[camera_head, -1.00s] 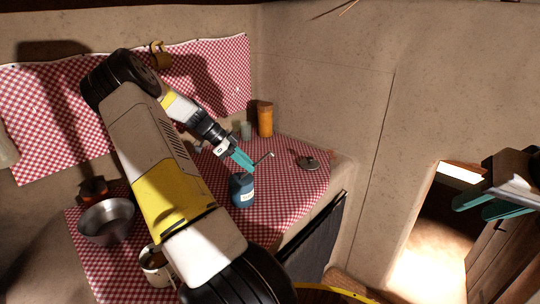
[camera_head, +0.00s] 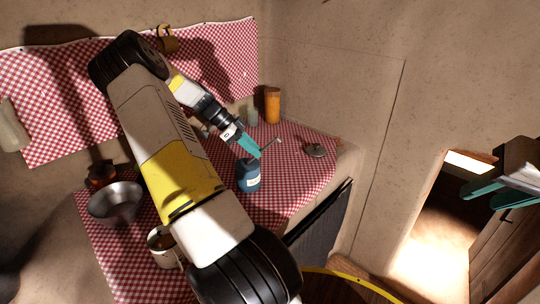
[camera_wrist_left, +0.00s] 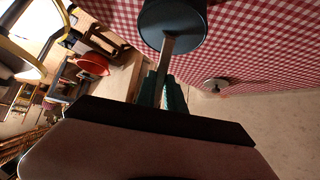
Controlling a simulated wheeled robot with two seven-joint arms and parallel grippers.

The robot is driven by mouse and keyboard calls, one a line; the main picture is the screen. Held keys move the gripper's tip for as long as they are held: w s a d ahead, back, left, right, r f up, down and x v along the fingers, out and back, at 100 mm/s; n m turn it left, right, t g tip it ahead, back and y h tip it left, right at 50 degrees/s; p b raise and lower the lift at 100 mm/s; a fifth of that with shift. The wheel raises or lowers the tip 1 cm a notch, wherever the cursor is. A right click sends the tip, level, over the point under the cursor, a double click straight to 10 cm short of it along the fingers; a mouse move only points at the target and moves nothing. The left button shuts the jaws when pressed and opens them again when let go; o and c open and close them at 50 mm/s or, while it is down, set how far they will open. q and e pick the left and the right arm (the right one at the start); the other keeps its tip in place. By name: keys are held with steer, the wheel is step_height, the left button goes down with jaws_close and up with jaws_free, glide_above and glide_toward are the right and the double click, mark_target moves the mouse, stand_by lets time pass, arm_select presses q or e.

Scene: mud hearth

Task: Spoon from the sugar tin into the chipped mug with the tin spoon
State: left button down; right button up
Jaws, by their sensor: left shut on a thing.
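The blue sugar tin (camera_head: 249,178) with a pale label stands upright on the checked cloth. My left gripper (camera_head: 249,147) is just above it, shut on the tin spoon (camera_head: 271,145), whose thin end sticks out to the right. In the left wrist view the grey spoon (camera_wrist_left: 166,55) runs from the fingers (camera_wrist_left: 161,92) to the tin's dark mouth (camera_wrist_left: 172,22); I cannot tell how deep its tip is. The pale chipped mug (camera_head: 163,248) stands near the front, partly hidden by my left arm. My right gripper (camera_head: 500,194) is at the right edge, open and empty.
A metal bowl (camera_head: 115,205) stands left of the mug. An orange jar (camera_head: 272,106) and a small glass (camera_head: 252,116) stand at the back. A round lid (camera_head: 315,151) lies right of the tin. The cloth between tin and lid is clear.

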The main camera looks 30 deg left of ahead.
arm_select(q)
steer(key=shift+r, duration=0.1)
steer(key=shift+r, duration=2.4)
